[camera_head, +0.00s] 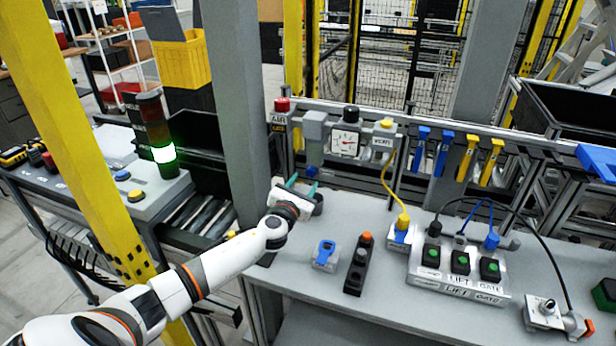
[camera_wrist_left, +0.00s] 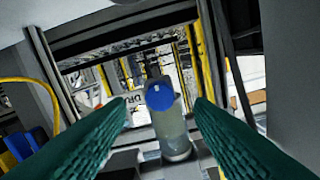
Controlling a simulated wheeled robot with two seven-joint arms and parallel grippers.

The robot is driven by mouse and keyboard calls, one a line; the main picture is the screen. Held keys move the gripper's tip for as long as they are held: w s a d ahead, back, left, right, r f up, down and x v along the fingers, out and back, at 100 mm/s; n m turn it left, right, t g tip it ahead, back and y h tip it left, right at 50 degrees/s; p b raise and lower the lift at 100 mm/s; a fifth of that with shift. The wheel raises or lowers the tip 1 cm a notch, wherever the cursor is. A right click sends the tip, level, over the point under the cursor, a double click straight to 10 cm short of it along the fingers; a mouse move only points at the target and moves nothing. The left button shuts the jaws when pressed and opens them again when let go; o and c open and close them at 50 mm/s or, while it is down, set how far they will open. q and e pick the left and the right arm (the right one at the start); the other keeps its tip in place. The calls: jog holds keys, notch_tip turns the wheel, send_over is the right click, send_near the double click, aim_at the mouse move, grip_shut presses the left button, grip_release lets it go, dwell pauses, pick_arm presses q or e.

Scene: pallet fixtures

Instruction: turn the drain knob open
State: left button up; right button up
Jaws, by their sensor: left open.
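The drain knob (camera_wrist_left: 160,95) is a round blue knob with a small white mark, at the end of a pale cylinder in the left wrist view. A partly hidden label starting "DR" (camera_wrist_left: 133,107) is beside it. In the head view a blue knob (camera_head: 311,171) shows under a grey box. My left gripper (camera_head: 302,186) is just in front of and below it. Its teal fingers, seen in the left wrist view (camera_wrist_left: 160,108), are open, one on each side of the knob, with gaps on both sides. My right gripper is not in view.
A gauge (camera_head: 345,142) and a red AIR knob (camera_head: 282,104) sit on the rail near the blue knob. A grey post (camera_head: 228,120) stands close left of my gripper. The table (camera_head: 345,215) holds a blue-topped fixture (camera_head: 325,253) and a lift gate box (camera_head: 460,275).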

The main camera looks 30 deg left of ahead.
aim_at(310, 175)
pick_arm(q)
jog(key=shift+x, duration=1.95)
jog(key=shift+c, duration=0.6)
jog(key=c, duration=0.9)
